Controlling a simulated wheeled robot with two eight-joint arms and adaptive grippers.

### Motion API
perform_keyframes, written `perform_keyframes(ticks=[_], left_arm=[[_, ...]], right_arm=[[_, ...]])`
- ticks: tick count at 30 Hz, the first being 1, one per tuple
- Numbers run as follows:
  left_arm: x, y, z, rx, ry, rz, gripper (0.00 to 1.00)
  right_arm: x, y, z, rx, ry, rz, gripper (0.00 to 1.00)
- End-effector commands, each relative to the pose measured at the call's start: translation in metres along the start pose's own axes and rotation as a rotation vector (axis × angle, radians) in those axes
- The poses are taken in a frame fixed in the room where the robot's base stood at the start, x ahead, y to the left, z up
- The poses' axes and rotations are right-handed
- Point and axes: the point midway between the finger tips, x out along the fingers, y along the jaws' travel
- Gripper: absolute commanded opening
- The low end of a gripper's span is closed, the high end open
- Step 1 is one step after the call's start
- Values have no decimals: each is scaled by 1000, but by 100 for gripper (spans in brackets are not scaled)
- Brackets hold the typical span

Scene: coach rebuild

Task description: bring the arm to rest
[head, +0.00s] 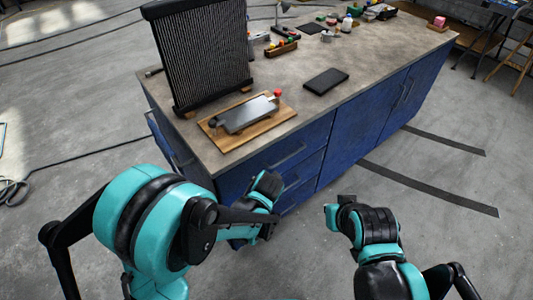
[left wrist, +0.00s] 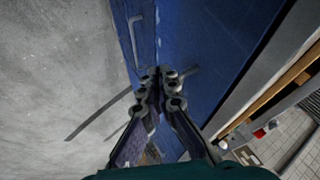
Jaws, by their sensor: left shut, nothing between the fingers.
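My left arm (head: 160,225) comes in from the left in the head view, bent, with its wrist end (head: 266,188) in front of the blue workbench drawers. In the left wrist view my left gripper (left wrist: 160,84) is shut and empty, its fingertips together against the background of the blue cabinet front. My right arm (head: 378,235) is at the lower right of the head view, in front of the bench and apart from it. Its gripper's fingers cannot be made out there.
The blue workbench (head: 365,110) has a grey top. On it are a black radiator (head: 200,60), a wooden board (head: 235,138) with a metal part, a black pad (head: 326,81) and small items farther back. Dark strips (head: 430,187) lie on the clear floor at right.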

Motion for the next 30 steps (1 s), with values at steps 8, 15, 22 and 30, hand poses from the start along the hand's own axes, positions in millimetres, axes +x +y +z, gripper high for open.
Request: perform_keyframes(ticks=[8, 15, 22, 30], left_arm=[[-5, -5, 2, -12, -2, 0, 0], [-63, -54, 32, -185, -22, 3, 0], [-139, -93, 87, -430, -36, 2, 0], [-205, -97, 154, -696, -39, -7, 0]], right_arm=[[0, 0, 0, 0, 0, 0, 0], [0, 0, 0, 0, 0, 0, 0], [0, 0, 0, 0, 0, 0, 0], [0, 0, 0, 0, 0, 0, 0]])
